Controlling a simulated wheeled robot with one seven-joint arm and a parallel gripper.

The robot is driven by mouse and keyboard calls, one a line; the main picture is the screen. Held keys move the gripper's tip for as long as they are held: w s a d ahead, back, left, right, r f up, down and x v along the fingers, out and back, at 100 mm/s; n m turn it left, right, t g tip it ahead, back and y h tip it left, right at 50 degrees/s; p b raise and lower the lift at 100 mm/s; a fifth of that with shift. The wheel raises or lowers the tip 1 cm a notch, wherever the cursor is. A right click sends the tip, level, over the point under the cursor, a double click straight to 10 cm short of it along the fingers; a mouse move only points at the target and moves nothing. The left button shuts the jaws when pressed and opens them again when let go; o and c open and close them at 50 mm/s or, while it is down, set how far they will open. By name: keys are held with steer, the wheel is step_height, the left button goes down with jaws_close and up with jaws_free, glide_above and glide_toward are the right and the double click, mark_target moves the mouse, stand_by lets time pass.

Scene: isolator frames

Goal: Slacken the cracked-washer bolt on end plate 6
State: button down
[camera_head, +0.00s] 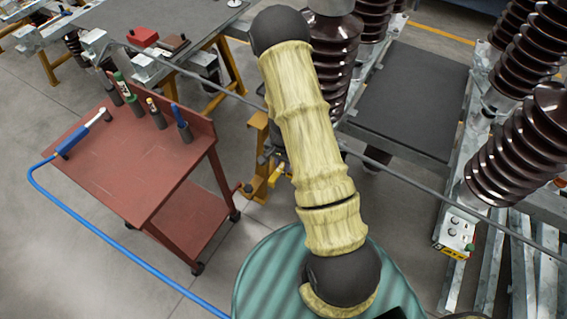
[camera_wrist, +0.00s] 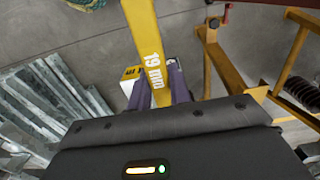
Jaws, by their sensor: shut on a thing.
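My gripper (camera_wrist: 160,88) is shut on a yellow spanner (camera_wrist: 146,40) marked "19 mm", between two purple fingers in the wrist view. The spanner's working end is not clear. In the head view my arm hides the gripper.
A red cart (camera_head: 130,165) at left carries a blue-handled tool (camera_head: 80,138) and several upright tools in holders. A thin grey bar (camera_head: 400,176) crosses the view. Brown insulators (camera_head: 505,155) stand at right. A yellow stand (camera_head: 258,160) is between cart and arm. Open floor lies lower left.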

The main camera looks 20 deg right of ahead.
steer(key=shift+f, duration=0.35)
steer(key=shift+r, duration=0.15)
steer(key=shift+r+p, duration=0.3)
steer(key=shift+r, duration=0.15)
steer(key=shift+d, duration=0.25)
stand_by(0.7)
steer(key=shift+f+b, duration=0.8)
steer(key=shift+f, duration=0.15)
stand_by(0.5)
stand_by(0.3)
steer(key=shift+s+d+f, duration=0.1)
steer(key=shift+s+d, duration=0.1)
steer(key=s+d+n+b, duration=0.1)
steer(key=s+d+n, duration=0.2)
steer(key=d+n, duration=0.7)
steer(key=shift+s+n+b, duration=0.3)
steer(key=shift+n+b, duration=0.05)
steer(key=shift+n, duration=0.65)
